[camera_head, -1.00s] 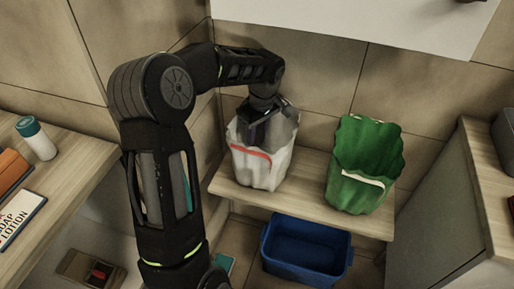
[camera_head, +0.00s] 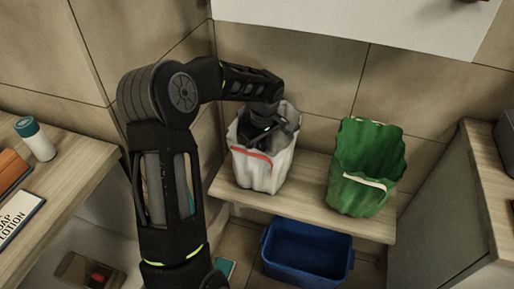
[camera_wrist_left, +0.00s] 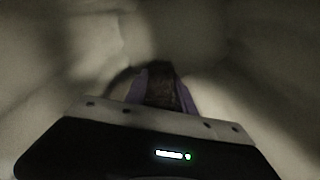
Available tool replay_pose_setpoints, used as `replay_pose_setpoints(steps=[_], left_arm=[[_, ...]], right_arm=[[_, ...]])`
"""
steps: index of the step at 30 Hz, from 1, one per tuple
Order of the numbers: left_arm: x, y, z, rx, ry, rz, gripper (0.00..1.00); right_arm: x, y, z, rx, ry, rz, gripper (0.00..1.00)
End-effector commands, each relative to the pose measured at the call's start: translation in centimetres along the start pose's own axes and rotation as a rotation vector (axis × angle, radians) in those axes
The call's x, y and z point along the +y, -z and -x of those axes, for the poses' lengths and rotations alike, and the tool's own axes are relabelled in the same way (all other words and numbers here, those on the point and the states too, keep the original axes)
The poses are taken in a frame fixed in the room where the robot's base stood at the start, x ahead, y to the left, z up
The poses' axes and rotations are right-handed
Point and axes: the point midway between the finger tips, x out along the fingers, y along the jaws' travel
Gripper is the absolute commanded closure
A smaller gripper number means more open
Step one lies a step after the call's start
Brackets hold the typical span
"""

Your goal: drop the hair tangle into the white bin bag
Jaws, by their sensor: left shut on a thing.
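The white bin bag (camera_head: 262,172) with a red band stands open on a wooden shelf. My left gripper (camera_head: 262,130) reaches down into its mouth from above, and its fingertips are hidden by the bag wall in the head view. In the dark left wrist view, pale bag walls surround my left gripper (camera_wrist_left: 160,88). It is shut on the hair tangle (camera_wrist_left: 160,92), a dark brown mass between the purplish fingers. My right gripper is not in view.
A green bag (camera_head: 366,165) stands to the right on the same shelf (camera_head: 306,200). A blue tub (camera_head: 307,255) is below. A counter at left holds a white bottle with a teal cap (camera_head: 36,140) and a soap lotion box (camera_head: 20,218). A wall is close behind.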

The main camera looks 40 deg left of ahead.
Motion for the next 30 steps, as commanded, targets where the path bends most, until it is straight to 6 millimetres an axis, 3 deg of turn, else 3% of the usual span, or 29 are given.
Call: replay_pose_setpoints(steps=[13,14,15,21,30], left_arm=[[0.02,-0.16,-1.02,0.0,-0.001,0.0,1.0],[0.02,-0.16,-1.02,0.0,0.0,0.0,0.68],[0.02,-0.16,-1.02,0.0,0.0,0.0,0.65],[0.01,-0.15,-1.03,0.0,0.0,0.0,0.48],[0.0,-0.12,-0.87,0.0,0.0,0.0,0.47]], right_arm=[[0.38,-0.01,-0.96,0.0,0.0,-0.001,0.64],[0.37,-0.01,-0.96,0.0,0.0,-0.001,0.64],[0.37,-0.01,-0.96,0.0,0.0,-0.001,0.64],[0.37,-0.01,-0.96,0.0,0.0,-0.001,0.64],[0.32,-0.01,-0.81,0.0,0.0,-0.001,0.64]])
